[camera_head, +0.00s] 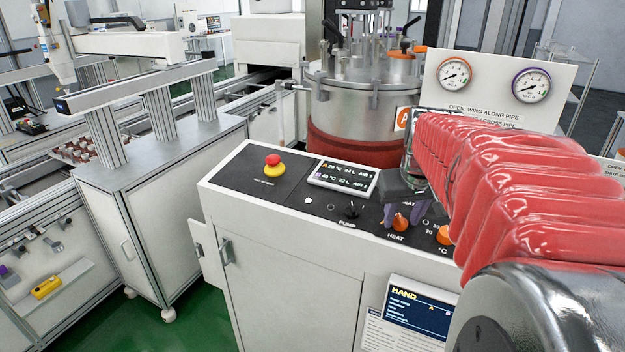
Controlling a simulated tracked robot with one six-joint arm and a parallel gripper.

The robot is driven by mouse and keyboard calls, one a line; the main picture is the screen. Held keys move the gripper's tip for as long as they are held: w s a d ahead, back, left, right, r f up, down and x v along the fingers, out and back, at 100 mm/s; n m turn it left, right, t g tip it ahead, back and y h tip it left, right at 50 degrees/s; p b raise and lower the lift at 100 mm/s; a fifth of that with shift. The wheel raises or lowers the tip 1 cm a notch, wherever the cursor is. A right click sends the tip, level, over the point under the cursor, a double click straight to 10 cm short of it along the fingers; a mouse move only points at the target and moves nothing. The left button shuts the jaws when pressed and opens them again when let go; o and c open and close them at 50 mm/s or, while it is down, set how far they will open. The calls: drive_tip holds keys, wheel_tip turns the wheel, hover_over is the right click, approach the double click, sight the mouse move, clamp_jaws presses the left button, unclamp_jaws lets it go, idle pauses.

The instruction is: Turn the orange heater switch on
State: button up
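The orange heater switch (399,223) is on the black control panel, above the word HEAT. It looks like a small orange knob. My gripper (405,210) comes down over the panel from the right, at the end of the red-sleeved arm. Its two dark purple fingers point down and stand apart, one at each side of the switch. I see a gap between them with nothing clearly held in it. Whether a finger touches the switch cannot be told. The switch's upper part and exact turn are partly hidden by the gripper.
A second orange knob (445,235), marked in °C, is right of the switch. The black pump knob (351,210) is to its left. A display (343,177) and a red emergency button (273,160) lie further left. A steel vessel (352,105) stands behind the panel.

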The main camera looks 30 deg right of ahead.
drive_tip(key=c, duration=0.7)
drive_tip(key=shift+a, duration=0.2)
drive_tip(key=shift+c, duration=0.4)
drive_tip(key=shift+d, duration=0.1)
drive_tip(key=shift+m, duration=0.4)
drive_tip(key=m+h, duration=0.1)
drive_tip(key=m, duration=0.4)
drive_tip(key=shift+w+r+g, duration=0.1)
drive_tip(key=shift+w+g, duration=0.05)
drive_tip(key=shift+g, duration=0.25)
drive_tip(key=m+g, duration=0.1)
drive_tip(key=m, duration=0.5)
drive_tip(key=shift+w+h, duration=0.1)
drive_tip(key=shift+h, duration=0.3)
drive_tip(key=shift+g, duration=0.3)
drive_tip(key=o, duration=1.1)
drive_tip(key=shift+c, duration=0.2)
